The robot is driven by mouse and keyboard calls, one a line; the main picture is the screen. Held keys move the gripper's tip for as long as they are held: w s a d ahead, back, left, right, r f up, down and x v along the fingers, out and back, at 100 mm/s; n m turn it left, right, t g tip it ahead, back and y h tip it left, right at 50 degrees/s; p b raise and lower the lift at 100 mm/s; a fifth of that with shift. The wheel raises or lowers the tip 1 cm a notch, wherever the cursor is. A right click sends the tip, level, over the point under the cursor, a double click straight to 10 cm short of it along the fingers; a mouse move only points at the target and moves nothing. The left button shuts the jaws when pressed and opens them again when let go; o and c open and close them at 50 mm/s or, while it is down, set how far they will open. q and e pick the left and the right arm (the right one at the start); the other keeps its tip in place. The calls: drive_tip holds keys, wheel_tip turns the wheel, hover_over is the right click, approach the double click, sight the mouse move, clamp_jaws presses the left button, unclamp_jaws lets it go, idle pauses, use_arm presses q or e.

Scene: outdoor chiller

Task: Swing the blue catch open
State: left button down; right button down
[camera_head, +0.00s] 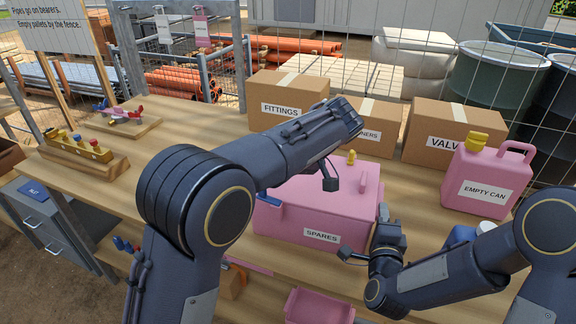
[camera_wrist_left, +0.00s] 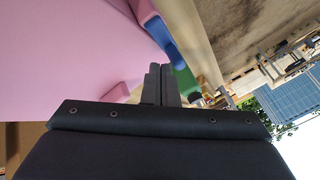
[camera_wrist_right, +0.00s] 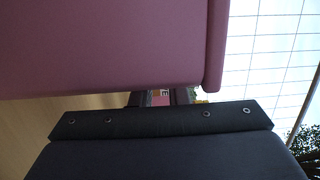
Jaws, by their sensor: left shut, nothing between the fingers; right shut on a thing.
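The pink box labelled SPARES (camera_head: 325,237) stands on the wooden bench. A blue catch (camera_head: 268,200) shows at its left end; my left arm partly covers that area. In the left wrist view the blue catch (camera_wrist_left: 164,44) lies just ahead of my left gripper (camera_wrist_left: 161,68), beside a green piece (camera_wrist_left: 184,82). The left fingers are shut and empty; in the head view I cannot make out their tips. My right gripper (camera_head: 384,212) is at the box's right end. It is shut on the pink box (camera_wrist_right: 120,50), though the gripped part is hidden.
A pink can (camera_head: 484,182) stands right of the box. Cardboard boxes (camera_head: 285,97) and (camera_head: 440,135) a third stand behind it. A wooden block with coloured pegs (camera_head: 85,152) and a toy-like fitting on a board (camera_head: 122,118) lie left. The bench's left part is mostly clear.

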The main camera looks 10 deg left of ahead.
use_arm(q)
drive_tip(key=w+v, duration=0.1)
drive_tip(key=v, duration=1)
drive_tip(key=shift+s, duration=0.5)
drive_tip(key=shift+r, duration=0.1)
drive_tip(key=c, duration=2)
unclamp_jaws()
drive_tip(key=shift+a, duration=0.1)
drive_tip(key=shift+o, duration=1.4)
drive_tip(key=shift+a, duration=0.35)
drive_tip(key=o, duration=0.4)
drive_tip(key=a+m+g+h, duration=0.1)
drive_tip(key=a+m+h, duration=0.2)
drive_tip(key=a+m, duration=0.1)
drive_tip(key=shift+a+r+m+h, duration=0.15)
drive_tip(key=shift+a+m+h, duration=0.15)
drive_tip(key=shift+m, duration=0.1)
drive_tip(key=a+r+m+h, duration=0.1)
drive_tip(key=a+m+h, duration=0.3)
drive_tip(key=m, duration=0.2)
drive_tip(key=f, duration=1.1)
drive_tip(key=shift+s+a+f, duration=0.15)
drive_tip(key=shift+s+f, duration=0.05)
drive_tip(key=shift+s, duration=0.15)
